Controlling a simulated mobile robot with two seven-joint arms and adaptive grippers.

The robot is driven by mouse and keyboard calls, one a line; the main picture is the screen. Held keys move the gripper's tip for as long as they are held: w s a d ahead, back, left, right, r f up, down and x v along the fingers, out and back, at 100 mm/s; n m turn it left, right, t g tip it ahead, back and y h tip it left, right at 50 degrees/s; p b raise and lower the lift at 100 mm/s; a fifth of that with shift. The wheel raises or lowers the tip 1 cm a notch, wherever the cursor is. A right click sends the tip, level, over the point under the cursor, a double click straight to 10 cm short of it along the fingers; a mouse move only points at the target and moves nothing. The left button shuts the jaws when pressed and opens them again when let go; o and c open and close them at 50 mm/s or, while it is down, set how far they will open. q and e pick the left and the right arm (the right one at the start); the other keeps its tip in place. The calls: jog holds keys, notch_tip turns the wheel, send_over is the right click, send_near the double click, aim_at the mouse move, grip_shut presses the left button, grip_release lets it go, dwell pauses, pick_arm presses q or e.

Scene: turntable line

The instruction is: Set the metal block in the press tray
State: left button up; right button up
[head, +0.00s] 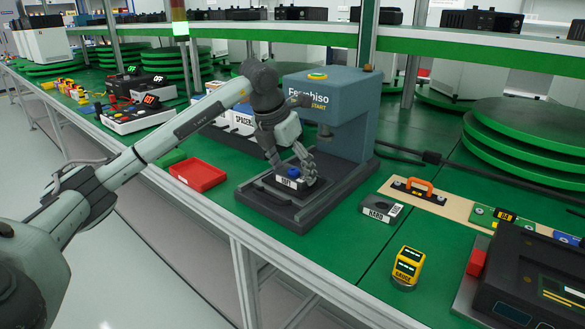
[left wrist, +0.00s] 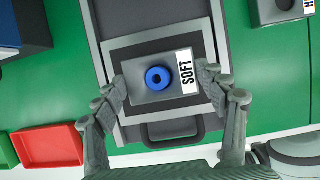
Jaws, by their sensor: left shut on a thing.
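My left gripper (head: 297,178) is shut on a grey block (head: 288,183) with a "SOFT" label and a blue ring on top. In the left wrist view the gripper (left wrist: 164,84) has its fingers on both sides of the block (left wrist: 142,91). The block is over the dark press tray (head: 262,206), whose handle faces the front; the tray also shows in the left wrist view (left wrist: 121,57). I cannot tell whether the block touches the tray floor. A second grey block (head: 380,209), labelled "HARD", lies right of the press. My right gripper is not in view.
The blue press (head: 330,95) stands behind the tray, its head above the tray's rear. A red bin (head: 198,174) is left of it. A yellow gauge (head: 407,267) and a board with an orange handle (head: 418,186) are to the right. Green table is clear in front of the "HARD" block.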

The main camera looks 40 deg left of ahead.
pick_arm(q)
jog(key=o, duration=1.4)
jog(key=shift+c, duration=0.2)
jog(key=shift+o, duration=0.5)
jog(key=shift+r, duration=0.15)
jog(key=shift+r+p, duration=1.15)
jog(key=shift+r, duration=0.15)
jog(key=shift+r+p, duration=0.5)
jog(key=shift+r, duration=1.85)
jog(key=shift+f, duration=0.15)
